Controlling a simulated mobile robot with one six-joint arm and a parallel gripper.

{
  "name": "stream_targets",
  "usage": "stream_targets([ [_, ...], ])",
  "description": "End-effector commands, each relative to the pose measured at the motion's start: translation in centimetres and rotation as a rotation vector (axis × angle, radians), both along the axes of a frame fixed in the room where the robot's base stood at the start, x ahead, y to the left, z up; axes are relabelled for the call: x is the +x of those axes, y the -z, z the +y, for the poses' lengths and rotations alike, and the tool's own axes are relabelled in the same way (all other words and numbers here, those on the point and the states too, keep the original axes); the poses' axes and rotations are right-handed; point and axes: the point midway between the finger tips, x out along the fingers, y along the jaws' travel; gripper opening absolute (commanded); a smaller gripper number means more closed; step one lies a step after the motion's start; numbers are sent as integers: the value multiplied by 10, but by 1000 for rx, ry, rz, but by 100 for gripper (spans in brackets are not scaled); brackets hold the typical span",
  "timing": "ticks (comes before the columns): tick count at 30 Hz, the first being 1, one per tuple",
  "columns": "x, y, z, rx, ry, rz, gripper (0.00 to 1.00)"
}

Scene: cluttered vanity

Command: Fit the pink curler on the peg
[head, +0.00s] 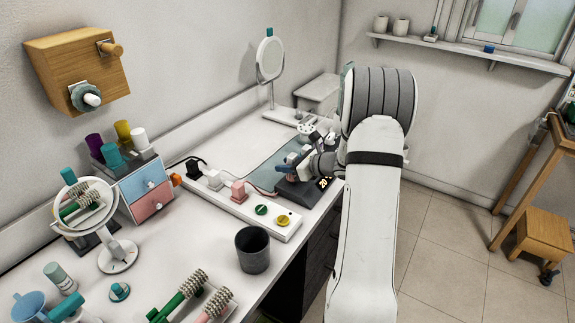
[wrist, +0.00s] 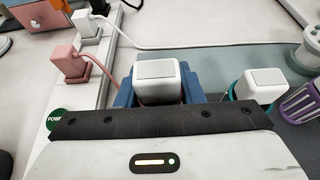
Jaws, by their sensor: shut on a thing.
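My gripper (wrist: 158,88) is shut, with blue jaws on either side of a white square-topped piece (wrist: 156,71). The lower part of this piece is hidden by the jaws and the dark bar, so I cannot tell its colour there or whether it touches a peg. I cannot make out the pink curler or the peg for certain.
Near my gripper in the wrist view stand a white-topped piece with a teal base (wrist: 259,84) and a purple slotted piece (wrist: 301,101). The power strip (head: 245,207) holds a pink plug (head: 238,190) with a cord. A dark cup (head: 252,250) stands near the front edge.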

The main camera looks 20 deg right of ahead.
Motion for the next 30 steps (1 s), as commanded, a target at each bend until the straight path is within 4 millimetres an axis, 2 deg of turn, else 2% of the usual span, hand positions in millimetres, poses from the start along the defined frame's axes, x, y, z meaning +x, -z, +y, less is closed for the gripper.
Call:
stream_targets([
  [15, 0, 17, 0, 0, 0, 0, 12],
  [29, 0, 17, 0, 0, 0, 0, 12],
  [30, 0, 17, 0, 0, 0, 0, 37],
])
